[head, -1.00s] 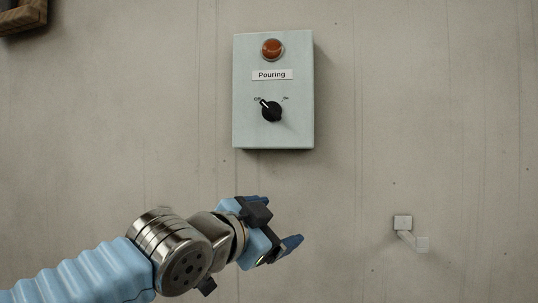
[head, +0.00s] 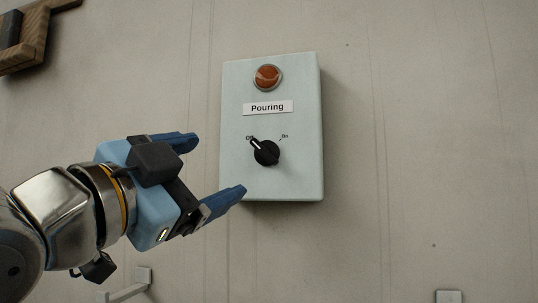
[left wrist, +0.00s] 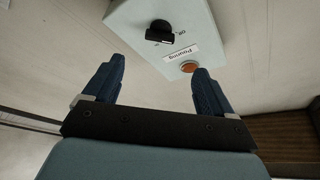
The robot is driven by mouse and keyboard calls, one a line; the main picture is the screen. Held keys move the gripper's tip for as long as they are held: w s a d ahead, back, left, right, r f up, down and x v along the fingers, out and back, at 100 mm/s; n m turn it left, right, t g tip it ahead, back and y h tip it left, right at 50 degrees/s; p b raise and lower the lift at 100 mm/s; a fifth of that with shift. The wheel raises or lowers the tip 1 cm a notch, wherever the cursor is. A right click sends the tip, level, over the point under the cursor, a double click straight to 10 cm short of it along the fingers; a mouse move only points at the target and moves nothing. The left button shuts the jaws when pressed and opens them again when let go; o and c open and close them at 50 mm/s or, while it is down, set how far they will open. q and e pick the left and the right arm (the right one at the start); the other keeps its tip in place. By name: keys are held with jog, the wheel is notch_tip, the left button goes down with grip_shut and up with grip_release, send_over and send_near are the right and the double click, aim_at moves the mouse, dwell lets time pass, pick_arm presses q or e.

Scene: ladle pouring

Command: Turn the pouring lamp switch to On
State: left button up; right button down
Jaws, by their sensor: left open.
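A pale blue-grey switch box (head: 300,125) labelled "Pouring" is on the wall in the head view. It has an orange-red lamp (head: 267,77) at its top and a black rotary knob (head: 266,153) below the label. The knob's pointer is turned to the upper left, at Off; On is marked to the upper right. My left gripper (head: 219,170) is open and empty, left of the knob and apart from it. In the left wrist view the box (left wrist: 190,22) appears upside down beyond the two blue fingers, with the knob (left wrist: 160,32) between their directions. My right gripper is not seen.
A wooden bracket-like object (head: 35,40) is on the wall at the upper left. Small pale wall fittings show at the bottom left (head: 130,288) and bottom right (head: 449,297). The wall right of the box is clear.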

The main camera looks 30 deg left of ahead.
aim_at(261, 152)
pick_arm(q)
jog(key=p+x, duration=0.3)
jog(key=x, duration=1)
jog(key=shift+f, duration=0.1)
jog(key=c, duration=1.1)
jog(key=shift+o, duration=0.2)
